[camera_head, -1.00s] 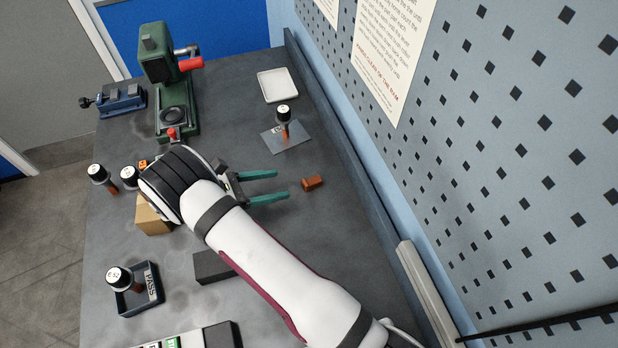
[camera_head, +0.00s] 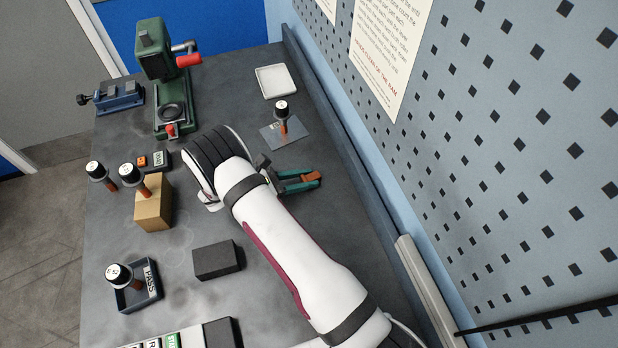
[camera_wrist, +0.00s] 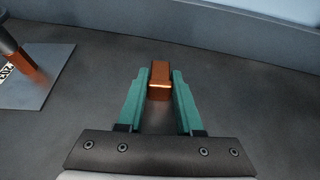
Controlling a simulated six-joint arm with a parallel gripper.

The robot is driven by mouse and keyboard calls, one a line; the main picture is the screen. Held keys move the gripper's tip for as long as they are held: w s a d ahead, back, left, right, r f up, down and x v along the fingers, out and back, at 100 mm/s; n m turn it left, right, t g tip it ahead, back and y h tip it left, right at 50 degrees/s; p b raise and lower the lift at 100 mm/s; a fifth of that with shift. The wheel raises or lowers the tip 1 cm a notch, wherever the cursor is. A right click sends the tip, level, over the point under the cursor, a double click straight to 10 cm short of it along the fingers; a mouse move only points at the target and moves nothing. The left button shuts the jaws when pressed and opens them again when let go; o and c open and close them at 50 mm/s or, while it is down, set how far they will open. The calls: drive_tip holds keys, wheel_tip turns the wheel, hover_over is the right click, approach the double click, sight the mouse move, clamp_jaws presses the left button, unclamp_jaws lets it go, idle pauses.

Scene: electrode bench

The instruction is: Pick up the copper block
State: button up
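The copper block (camera_head: 312,177) is a small orange-brown brick at the right of the bench. My gripper (camera_head: 310,180) has its two green fingers on either side of it. In the wrist view, the copper block (camera_wrist: 160,80) sits between the fingertips of my gripper (camera_wrist: 161,85), with no clear gap on either side. The fingers look closed on it. Its far end shows just beyond the tips. It appears at bench level; I cannot tell whether it touches the surface.
An electrode stands on a grey plate (camera_head: 272,136) beyond my gripper, and a white tray (camera_head: 276,68) lies farther back. A green press (camera_head: 165,80), a wooden block (camera_head: 153,205) and a dark block (camera_head: 218,261) stand to the left. A raised bench edge (camera_head: 345,150) runs along the right.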

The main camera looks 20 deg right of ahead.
clamp_jaws()
